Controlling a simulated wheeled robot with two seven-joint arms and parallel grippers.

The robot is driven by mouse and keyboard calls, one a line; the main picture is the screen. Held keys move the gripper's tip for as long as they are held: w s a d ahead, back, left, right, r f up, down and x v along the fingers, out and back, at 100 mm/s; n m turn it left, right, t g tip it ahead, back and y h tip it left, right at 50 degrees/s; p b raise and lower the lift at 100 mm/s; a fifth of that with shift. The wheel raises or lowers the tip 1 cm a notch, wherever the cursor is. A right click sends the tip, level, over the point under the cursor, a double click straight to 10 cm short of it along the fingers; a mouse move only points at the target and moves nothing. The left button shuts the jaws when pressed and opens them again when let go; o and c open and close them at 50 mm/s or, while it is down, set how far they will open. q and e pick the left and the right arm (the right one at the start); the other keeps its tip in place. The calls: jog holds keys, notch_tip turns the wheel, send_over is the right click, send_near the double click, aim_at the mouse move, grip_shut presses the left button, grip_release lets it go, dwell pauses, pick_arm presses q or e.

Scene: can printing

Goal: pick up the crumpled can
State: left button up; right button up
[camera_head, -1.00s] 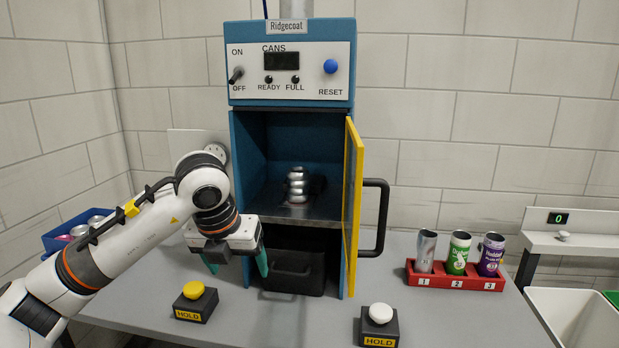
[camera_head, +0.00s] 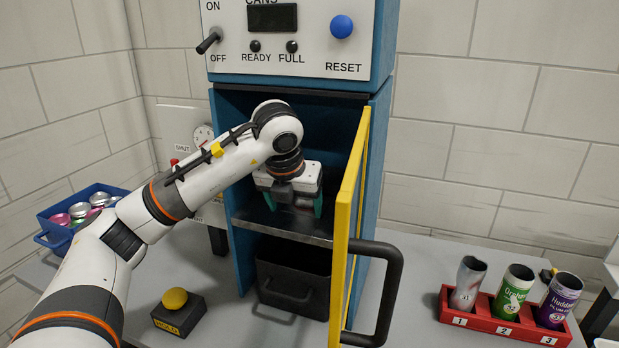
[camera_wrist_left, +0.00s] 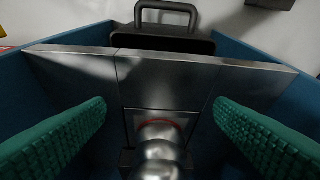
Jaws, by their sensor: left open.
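The crumpled can (camera_wrist_left: 160,160) is bare, shiny metal with a dented, bulging side. It shows at the bottom centre of the left wrist view, inside the machine's chamber. My left gripper (camera_head: 293,205) is inside the blue machine's open chamber. Its green fingers are spread wide, one on either side of the can's line in the wrist view, with a gap on both sides. In the head view the gripper and wrist hide the can. My right gripper is in neither view.
The yellow door (camera_head: 350,230) stands open close to the right of my left gripper, its black handle (camera_head: 385,290) jutting out. A black bin (camera_head: 292,285) sits below the chamber floor (camera_head: 275,226). A red rack (camera_head: 485,318) with three cans stands right; a blue crate (camera_head: 62,232) of cans stands left.

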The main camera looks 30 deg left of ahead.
pick_arm(q)
jog(key=shift+w+a+p, duration=0.15)
jog(key=shift+w+a, duration=0.05)
jog(key=shift+w, duration=0.4)
jog(key=shift+w+a+p, duration=0.15)
jog(key=shift+w, duration=0.4)
jog(key=shift+w+a, duration=0.1)
jog(key=shift+w, duration=0.25)
jog(key=shift+w+a, duration=0.1)
jog(key=shift+w, duration=0.25)
jog(key=w+p, duration=0.1)
jog(key=w, duration=0.1)
jog(key=w+a+p, duration=0.1)
jog(key=w+p, duration=0.1)
jog(key=shift+a+f, duration=0.2)
jog(key=shift+w+f, duration=0.1)
jog(key=shift+f, duration=0.35)
jog(key=shift+c, duration=0.5)
jog(key=c, duration=0.9)
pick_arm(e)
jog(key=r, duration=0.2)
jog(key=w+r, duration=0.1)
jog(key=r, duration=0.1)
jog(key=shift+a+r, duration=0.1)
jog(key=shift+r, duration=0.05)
